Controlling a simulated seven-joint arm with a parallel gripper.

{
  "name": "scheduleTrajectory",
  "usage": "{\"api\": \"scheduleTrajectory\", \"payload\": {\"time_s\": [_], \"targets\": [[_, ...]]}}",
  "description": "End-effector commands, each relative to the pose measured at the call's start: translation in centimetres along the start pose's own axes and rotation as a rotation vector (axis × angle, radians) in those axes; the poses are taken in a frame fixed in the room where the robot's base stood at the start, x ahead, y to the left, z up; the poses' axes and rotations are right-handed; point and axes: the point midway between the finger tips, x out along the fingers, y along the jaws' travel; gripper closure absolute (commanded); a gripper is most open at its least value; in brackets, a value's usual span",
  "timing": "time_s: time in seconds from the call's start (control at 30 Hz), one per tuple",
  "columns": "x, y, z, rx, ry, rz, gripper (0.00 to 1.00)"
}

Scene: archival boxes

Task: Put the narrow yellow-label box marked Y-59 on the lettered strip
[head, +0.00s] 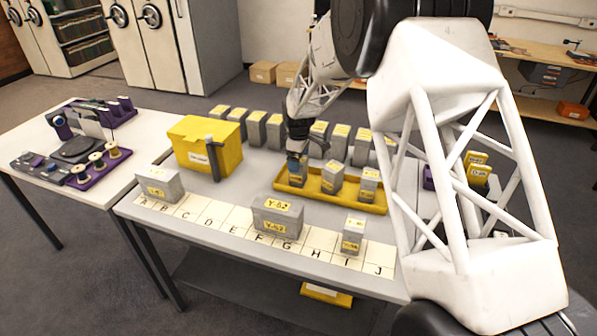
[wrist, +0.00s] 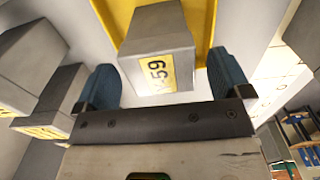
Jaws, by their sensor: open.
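The grey box marked Y-59 (wrist: 157,45) has a yellow label and stands in the yellow tray; its label reads clearly in the wrist view. In the head view the Y-59 box (head: 296,175) is partly hidden below my gripper (head: 297,155). My gripper is open, and its blue fingertips in the wrist view (wrist: 165,80) lie on either side of the box's near end, with gaps visible. The lettered strip (head: 205,211), A to J, runs along the table's front edge. It carries a box near A, a wide box marked Y-52 (head: 278,218) around F–G, and a narrow box near I.
The yellow tray (head: 318,199) holds two more grey boxes to the right. A row of grey boxes stands behind it. A yellow bin (head: 207,145) stands left of the tray. Bare strip cells show around C–E and H. A side table (head: 40,135) with tools stands left.

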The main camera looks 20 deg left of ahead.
Motion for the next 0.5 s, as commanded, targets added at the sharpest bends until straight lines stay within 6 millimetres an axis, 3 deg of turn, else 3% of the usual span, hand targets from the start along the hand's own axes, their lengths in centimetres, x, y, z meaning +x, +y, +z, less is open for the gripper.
{"api": "scheduleTrajectory", "payload": {"time_s": [0.2, 0.5], "targets": [[2.3, -0.1, 0.0, 0.000, 0.000, -0.001, 0.04], [2.8, -0.1, 0.0, 0.000, 0.000, 0.000, 0.04]]}}
